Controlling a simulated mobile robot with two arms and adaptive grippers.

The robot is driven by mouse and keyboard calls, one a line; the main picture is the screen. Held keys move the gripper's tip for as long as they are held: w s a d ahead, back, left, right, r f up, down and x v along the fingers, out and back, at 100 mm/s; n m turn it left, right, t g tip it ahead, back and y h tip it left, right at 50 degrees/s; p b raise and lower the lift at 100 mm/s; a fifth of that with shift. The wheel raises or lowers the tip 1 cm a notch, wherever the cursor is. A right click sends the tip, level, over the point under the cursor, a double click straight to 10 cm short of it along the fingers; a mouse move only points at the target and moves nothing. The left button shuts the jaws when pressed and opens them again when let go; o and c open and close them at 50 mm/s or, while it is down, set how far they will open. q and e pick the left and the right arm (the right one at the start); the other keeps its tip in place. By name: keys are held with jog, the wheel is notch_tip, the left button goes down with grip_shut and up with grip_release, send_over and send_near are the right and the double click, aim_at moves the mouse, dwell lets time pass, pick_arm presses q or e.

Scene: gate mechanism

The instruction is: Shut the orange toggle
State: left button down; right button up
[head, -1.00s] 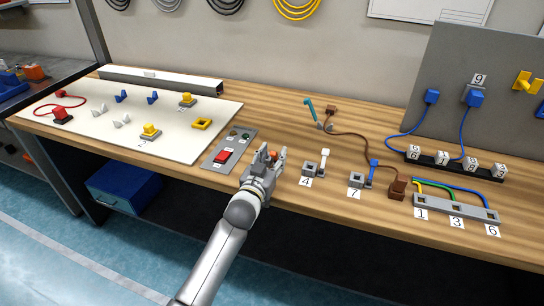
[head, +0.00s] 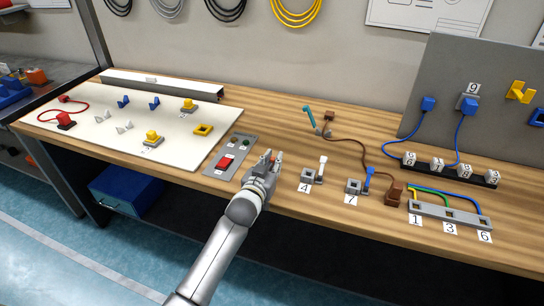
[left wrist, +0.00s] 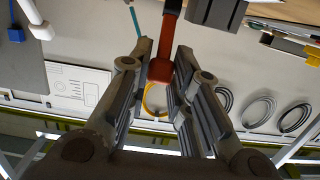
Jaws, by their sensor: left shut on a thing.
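The orange toggle shows best in the left wrist view as a red-orange lever (left wrist: 171,22) with a wider block-like end (left wrist: 160,71). A dark grey block (left wrist: 217,11) lies beside it. My left gripper (left wrist: 163,55) is shut on the toggle, with one finger on each side of it. In the head view my left gripper (head: 270,156) is at the front part of the bench, between the grey panel with the red switch and the socket labelled 4. Only a small orange bit shows between its fingers there; the gripper hides the toggle's base. My right gripper is in neither view.
A grey panel (head: 220,173) with a red switch (head: 226,162) lies just left of the gripper. A grey socket with a white lever (head: 321,166) stands to its right, then one with a blue lever (head: 368,177). Bare wood (head: 270,120) lies behind.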

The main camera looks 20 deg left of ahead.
pick_arm(q)
jog(key=w+g+p, duration=0.1)
jog(key=g+p, duration=0.1)
jog(key=p, duration=0.2)
jog(key=w+r+g+p, duration=0.1)
jog(key=g+p, duration=0.1)
jog(key=p, duration=0.2)
jog(key=w+r+g+p, duration=0.1)
jog(key=g+p, duration=0.1)
jog(key=p, duration=0.2)
jog(key=shift+w, duration=0.25)
jog(key=shift+w+f+g, duration=0.1)
jog(key=shift+w+g, duration=0.15)
jog(key=shift+g, duration=0.25)
jog(key=shift+w+d+f+g, duration=0.1)
jog(key=shift+w+f+g, duration=0.05)
jog(key=shift+w+g, duration=0.2)
jog(key=shift+w+f+g, duration=0.15)
jog(key=shift+w+g, duration=0.05)
jog(key=shift+g, duration=0.25)
jog(key=shift+w+f+g+b, duration=0.25)
jog(key=shift+w+g+b, duration=0.1)
jog(key=shift+g+b, duration=0.55)
jog(key=shift+w+f+g+b, duration=0.1)
jog(key=shift+w+g+b, duration=0.4)
jog(key=shift+b, duration=0.55)
jog(key=shift+s, duration=0.2)
jog(key=c, duration=1.3)
grip_release()
jog(key=shift+w, duration=0.1)
